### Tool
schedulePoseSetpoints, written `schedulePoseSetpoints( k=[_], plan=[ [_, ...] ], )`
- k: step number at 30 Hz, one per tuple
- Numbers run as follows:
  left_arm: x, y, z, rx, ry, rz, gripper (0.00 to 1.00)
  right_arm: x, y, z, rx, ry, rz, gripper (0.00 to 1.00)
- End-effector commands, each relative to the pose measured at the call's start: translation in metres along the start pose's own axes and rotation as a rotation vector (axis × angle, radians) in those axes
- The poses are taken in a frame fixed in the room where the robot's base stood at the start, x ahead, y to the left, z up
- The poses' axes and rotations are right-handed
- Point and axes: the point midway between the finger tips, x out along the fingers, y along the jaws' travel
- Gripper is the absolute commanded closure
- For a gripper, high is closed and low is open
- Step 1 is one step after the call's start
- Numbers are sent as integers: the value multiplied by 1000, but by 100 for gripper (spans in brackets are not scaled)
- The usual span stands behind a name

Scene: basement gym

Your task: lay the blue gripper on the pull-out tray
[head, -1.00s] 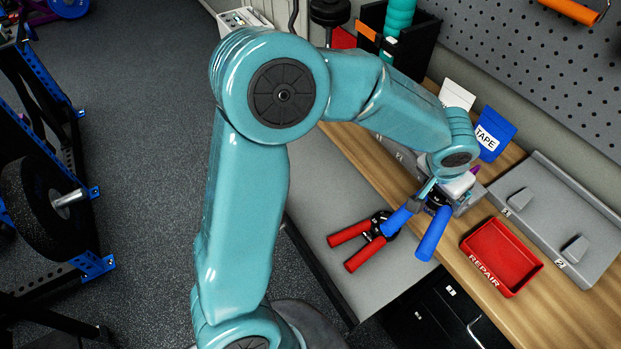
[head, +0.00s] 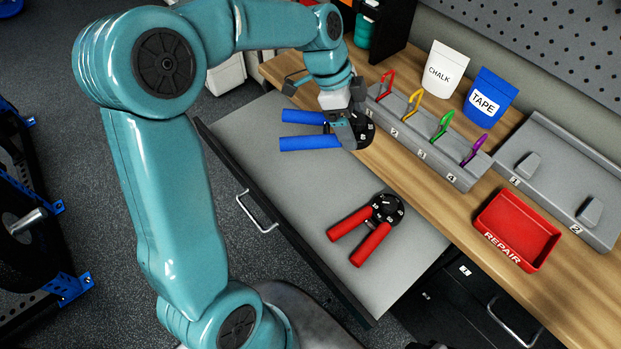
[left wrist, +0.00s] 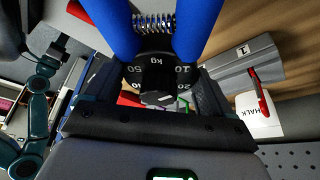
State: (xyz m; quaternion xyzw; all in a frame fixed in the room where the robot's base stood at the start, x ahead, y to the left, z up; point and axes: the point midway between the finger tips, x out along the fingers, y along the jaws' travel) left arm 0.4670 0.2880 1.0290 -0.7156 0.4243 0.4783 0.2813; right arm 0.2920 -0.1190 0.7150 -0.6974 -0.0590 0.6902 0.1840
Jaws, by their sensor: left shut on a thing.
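My left gripper (head: 345,112) is shut on the blue gripper (head: 308,143), a hand gripper with two blue handles and a black dial. Its handles point left over the far end of the grey pull-out tray (head: 262,142), beside the desk edge; the height above the tray is hard to tell. In the left wrist view, the blue gripper (left wrist: 205,25) shows its handles, spring and dial at my jaws. A red-handled gripper (head: 372,230) lies on the tray's near half. In the wrist view a teal arm of mine shows at left; its jaws are too small to read.
On the desk stand a grey rack (head: 432,150) with coloured carabiners, a white chalk bag (head: 440,70), a blue tape bag (head: 488,98), a red repair bin (head: 517,230) and a grey two-place holder (head: 560,180). The tray's middle and left side are clear.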

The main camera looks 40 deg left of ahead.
Motion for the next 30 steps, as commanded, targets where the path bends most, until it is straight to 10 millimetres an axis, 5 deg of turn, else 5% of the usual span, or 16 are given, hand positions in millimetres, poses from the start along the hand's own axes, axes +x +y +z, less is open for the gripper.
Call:
schedulePoseSetpoints(
  k=[6,13,30],
  plan=[
    [-14,10,21,524,-2,208,53,29,10,0,0,0,0,57],
    [-23,18,30,770,-3,315,53,36,13,-1,0,0,0,57],
    [106,17,87,779,-3,321,53,38,14,-1,0,0,0,57]
  ],
)
